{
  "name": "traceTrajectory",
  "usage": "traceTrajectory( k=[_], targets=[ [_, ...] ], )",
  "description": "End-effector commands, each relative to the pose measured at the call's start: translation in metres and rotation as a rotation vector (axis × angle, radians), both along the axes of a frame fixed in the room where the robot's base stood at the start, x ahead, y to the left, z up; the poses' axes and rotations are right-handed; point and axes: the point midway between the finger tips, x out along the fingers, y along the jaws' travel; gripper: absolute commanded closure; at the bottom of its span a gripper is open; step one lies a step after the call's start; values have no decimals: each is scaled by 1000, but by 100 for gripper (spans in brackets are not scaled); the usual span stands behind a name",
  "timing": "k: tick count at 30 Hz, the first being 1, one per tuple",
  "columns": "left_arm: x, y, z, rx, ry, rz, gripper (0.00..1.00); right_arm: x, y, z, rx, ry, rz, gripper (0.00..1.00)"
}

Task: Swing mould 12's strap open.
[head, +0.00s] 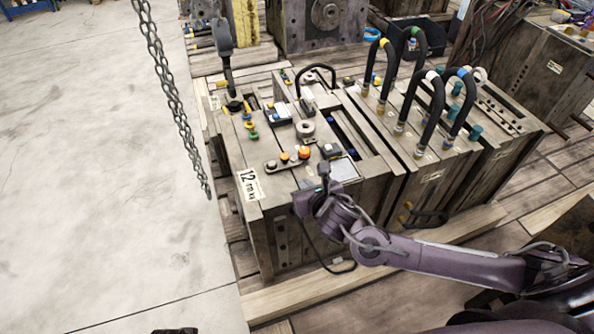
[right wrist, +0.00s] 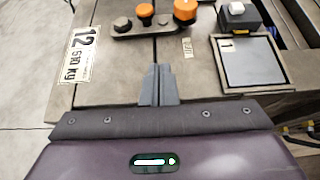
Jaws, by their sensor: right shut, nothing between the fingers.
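Mould 12 (head: 233,158) is a block with a white "12" label (head: 250,184), readable as 12, 510 kg in the right wrist view (right wrist: 80,54). On its top near the label lies a short flat metal strap (head: 287,160) with a dark bolt head and two orange knobs. In the right wrist view the strap (right wrist: 152,28) lies across the seam between the mould's halves. My right gripper (head: 323,170) is shut and empty at the mould's near top edge. Its fingertips (right wrist: 158,70) point along the seam towards the strap, apart from it.
A hanging chain (head: 172,90) is left of the mould. Black hoses (head: 430,105) arch up from the neighbouring mould on the right. A grey square plate (right wrist: 250,62) lies right of the seam. The floor (head: 90,180) at left is clear.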

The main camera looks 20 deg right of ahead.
Motion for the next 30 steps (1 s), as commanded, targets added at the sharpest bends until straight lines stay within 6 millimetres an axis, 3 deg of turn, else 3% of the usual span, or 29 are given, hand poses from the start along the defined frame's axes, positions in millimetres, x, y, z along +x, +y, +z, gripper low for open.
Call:
traceTrajectory(
  k=[5,12,30],
  targets=[
    [0,-2,15,-1,4,-7,50,33,1,-20,2,-1,-2,100],
    [0,-3,20,0,6,-9,50,64,3,-17,2,-2,-1,100],
    [1,-3,23,-2,0,-8,50,74,-1,-15,-6,-5,42,100]
  ],
)
